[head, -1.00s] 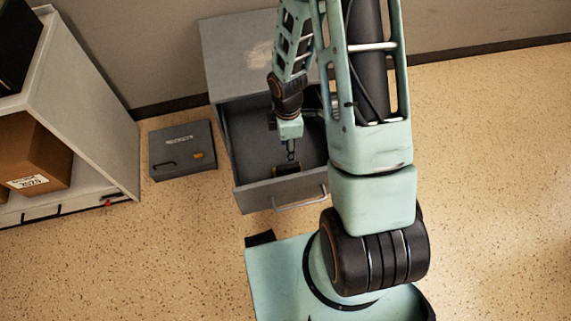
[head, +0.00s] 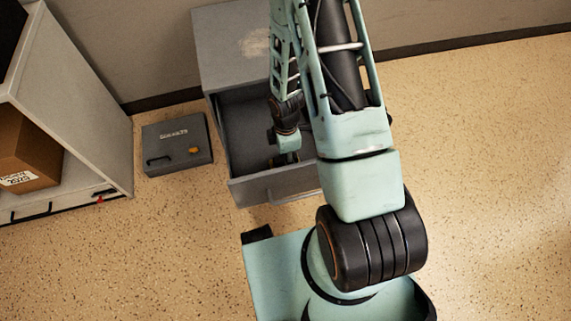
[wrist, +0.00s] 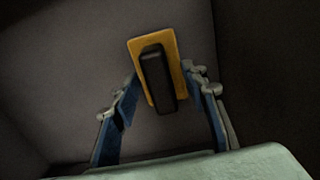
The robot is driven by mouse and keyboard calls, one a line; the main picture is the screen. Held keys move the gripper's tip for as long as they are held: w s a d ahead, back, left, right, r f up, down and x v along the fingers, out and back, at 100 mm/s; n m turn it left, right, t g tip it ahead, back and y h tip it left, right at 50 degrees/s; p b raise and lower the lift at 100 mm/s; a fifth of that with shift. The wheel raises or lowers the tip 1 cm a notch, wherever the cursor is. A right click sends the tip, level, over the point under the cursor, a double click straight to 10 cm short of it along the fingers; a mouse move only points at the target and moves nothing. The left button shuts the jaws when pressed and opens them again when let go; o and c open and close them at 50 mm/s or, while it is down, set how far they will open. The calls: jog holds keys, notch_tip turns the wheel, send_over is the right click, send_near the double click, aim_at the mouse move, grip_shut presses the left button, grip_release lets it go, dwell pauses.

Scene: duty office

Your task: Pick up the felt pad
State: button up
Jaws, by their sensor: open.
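The felt pad (wrist: 172,48) shows in the wrist view as an orange-yellow rectangle with a black block-shaped grip along its middle. It lies on the floor of the open grey drawer (head: 270,187), slightly tilted in the picture. My gripper (wrist: 160,77) is open, with one blue-padded finger on each side of the pad's near part. I cannot tell whether the fingers touch it. In the head view my gripper (head: 284,159) is down inside the drawer and mostly hides the pad.
The drawer's walls rise close around my gripper, under a grey cabinet top (head: 235,45). A dark grey case (head: 178,143) with an orange latch lies on the floor to the left. A white shelf unit (head: 85,100) holds a cardboard box (head: 25,150). The speckled floor at right is clear.

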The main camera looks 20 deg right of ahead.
jog(key=shift+f, duration=0.4)
jog(key=shift+r, duration=0.1)
grip_shut()
jog(key=shift+r, duration=0.1)
notch_tip(320, 180, up, 10)
jog(key=p, duration=0.3)
